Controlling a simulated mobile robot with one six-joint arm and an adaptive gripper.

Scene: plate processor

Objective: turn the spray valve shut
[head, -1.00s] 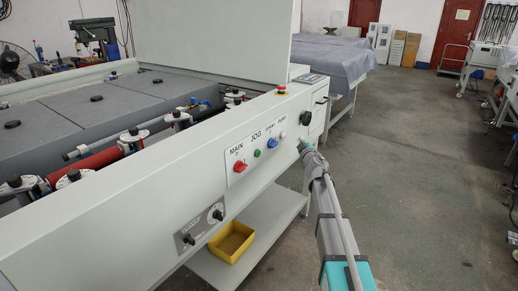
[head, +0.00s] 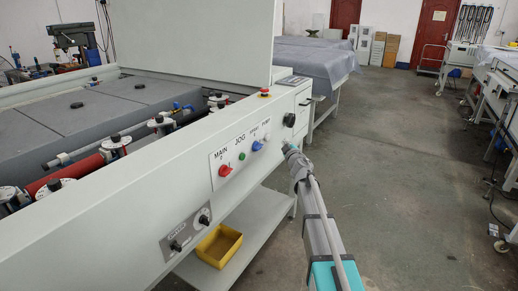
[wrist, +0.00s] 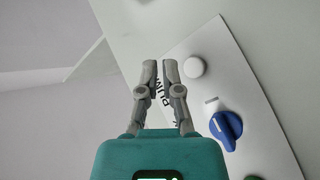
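The blue knob (head: 257,145) sits on the white control panel of the machine, third in a row of controls. Its printed label is too small to read surely. In the wrist view the blue knob (wrist: 226,130) lies to the right of my fingers, with its grip bar slanting. My gripper (wrist: 160,70) has its two fingers close together with a narrow empty gap. In the head view my gripper (head: 288,149) is near the panel's right end, right of the blue knob and apart from it.
A white button (wrist: 194,67) is just right of my fingertips. A red knob (head: 225,170) and a green button (head: 242,156) are further left on the panel. A black knob (head: 289,119) is above right.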

